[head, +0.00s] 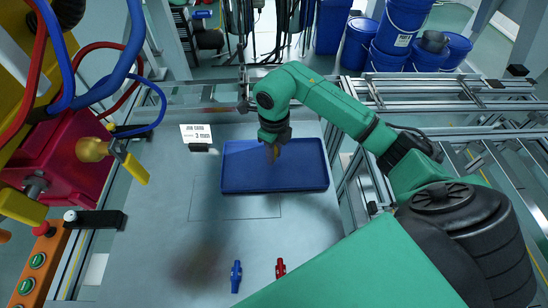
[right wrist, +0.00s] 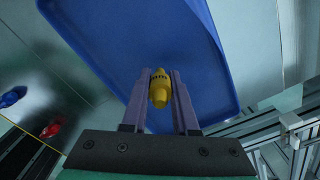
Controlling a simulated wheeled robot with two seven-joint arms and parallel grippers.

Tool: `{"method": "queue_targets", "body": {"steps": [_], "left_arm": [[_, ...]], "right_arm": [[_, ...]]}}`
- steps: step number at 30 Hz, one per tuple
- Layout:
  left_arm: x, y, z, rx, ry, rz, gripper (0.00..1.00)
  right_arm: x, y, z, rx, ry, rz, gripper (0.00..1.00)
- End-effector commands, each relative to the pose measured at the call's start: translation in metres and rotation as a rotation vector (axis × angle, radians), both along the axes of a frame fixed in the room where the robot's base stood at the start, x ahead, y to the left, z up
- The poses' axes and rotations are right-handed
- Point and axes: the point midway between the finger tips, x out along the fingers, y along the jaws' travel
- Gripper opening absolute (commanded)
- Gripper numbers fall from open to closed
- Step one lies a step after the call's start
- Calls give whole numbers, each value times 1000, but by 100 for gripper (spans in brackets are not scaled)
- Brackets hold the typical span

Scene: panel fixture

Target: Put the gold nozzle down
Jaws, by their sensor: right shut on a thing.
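The gold nozzle (right wrist: 160,90) is a small yellow ribbed piece. In the right wrist view it sits between the two fingers of my right gripper (right wrist: 161,80), which is shut on it. The blue tray (right wrist: 120,30) fills the area beyond the fingers. In the head view the right gripper (head: 272,152) points down over the blue tray (head: 300,180), near its middle and back part. The nozzle is hard to make out there. I cannot tell how high it is above the tray floor. My left gripper is not in view.
A blue nozzle (head: 236,277) and a red nozzle (head: 280,268) lie on the grey table (head: 150,230) at the front. A job card (head: 197,136) stands left of the tray. A red box with yellow fittings (head: 75,165) stands at the left. Metal rails (head: 450,105) lie to the right.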

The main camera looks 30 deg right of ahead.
Motion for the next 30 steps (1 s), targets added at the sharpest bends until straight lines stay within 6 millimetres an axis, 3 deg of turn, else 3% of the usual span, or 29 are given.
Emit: {"method": "queue_targets", "body": {"steps": [3,13,14,15,16,25,30], "left_arm": [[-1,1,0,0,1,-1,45],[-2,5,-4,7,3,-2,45],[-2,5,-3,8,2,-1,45],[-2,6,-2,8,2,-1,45],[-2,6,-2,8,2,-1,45],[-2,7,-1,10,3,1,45],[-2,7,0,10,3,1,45]], "right_arm": [[-1,0,-22,1,3,-1,0],[0,0,-28,0,0,0,0],[0,0,-27,0,0,0,35],[0,0,-26,0,0,0,50],[0,0,-26,0,0,0,57],[0,0,-25,0,0,0,57],[1,0,-11,1,-4,0,57]]}}
